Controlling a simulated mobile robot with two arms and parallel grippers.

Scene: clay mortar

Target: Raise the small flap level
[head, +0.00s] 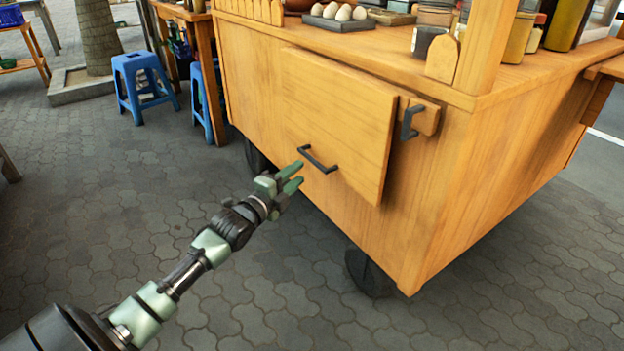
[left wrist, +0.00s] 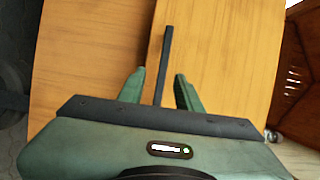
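The small flap (head: 345,110) is a wooden panel hanging down against the side of the wooden cart. A dark bar handle (head: 318,160) is fixed near its lower edge. My left gripper (head: 296,176) is open, just below and left of the handle in the head view. In the left wrist view the handle (left wrist: 166,60) runs between the two green fingers of my gripper (left wrist: 160,88), with space on both sides. The flap's wood also fills much of the left wrist view. My right gripper is in neither view.
A dark hook on a wooden block (head: 410,120) sits right of the flap. The cart top (head: 400,45) carries a tray of eggs (head: 338,18) and several jars. Blue stools (head: 142,85) stand at the left. The paved floor (head: 90,220) before the cart is clear.

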